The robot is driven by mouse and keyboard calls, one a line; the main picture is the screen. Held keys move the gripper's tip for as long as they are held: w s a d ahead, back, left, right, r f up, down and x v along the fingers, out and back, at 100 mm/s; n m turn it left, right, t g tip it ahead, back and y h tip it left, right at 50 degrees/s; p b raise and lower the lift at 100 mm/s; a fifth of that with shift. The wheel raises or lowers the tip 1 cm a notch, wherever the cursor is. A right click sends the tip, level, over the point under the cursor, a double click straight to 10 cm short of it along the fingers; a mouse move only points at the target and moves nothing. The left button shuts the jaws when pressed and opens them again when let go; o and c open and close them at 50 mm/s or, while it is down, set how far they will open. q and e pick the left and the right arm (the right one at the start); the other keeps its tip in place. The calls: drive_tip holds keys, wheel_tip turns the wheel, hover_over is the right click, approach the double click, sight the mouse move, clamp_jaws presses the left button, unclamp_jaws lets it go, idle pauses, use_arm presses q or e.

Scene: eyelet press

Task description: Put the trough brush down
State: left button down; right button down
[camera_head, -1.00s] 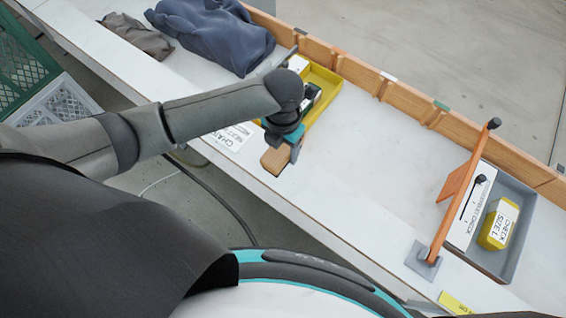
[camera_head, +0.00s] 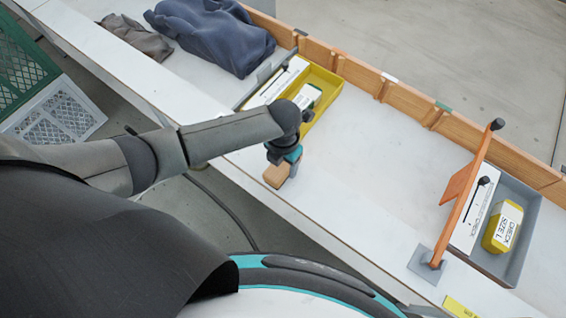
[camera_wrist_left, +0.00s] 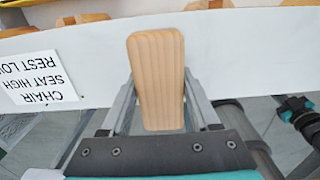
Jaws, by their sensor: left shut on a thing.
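The trough brush shows as a pale wooden block (camera_head: 276,175) in the head view. In the left wrist view its wooden back (camera_wrist_left: 157,75) fills the middle, and its bristles are hidden. My left gripper (camera_head: 290,158) is shut on it, with one finger on each side of the wood in the wrist view (camera_wrist_left: 160,105). The brush is at the front edge strip of the white bench (camera_head: 385,145). I cannot tell whether it touches the surface.
A yellow tray (camera_head: 333,84) lies behind my left gripper. A grey tray (camera_head: 527,228) with a yellow box (camera_head: 502,226) and an orange press lever (camera_head: 463,195) stand at right. Blue cloth (camera_head: 212,35) lies at back left. The bench middle is clear.

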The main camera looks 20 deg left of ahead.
use_arm(q)
drive_tip(key=shift+c, duration=0.6)
unclamp_jaws()
drive_tip(key=shift+f, duration=0.1)
drive_tip(key=shift+r, duration=0.25)
wheel_tip(320, 180, up, 12)
drive_tip(key=p, duration=0.2)
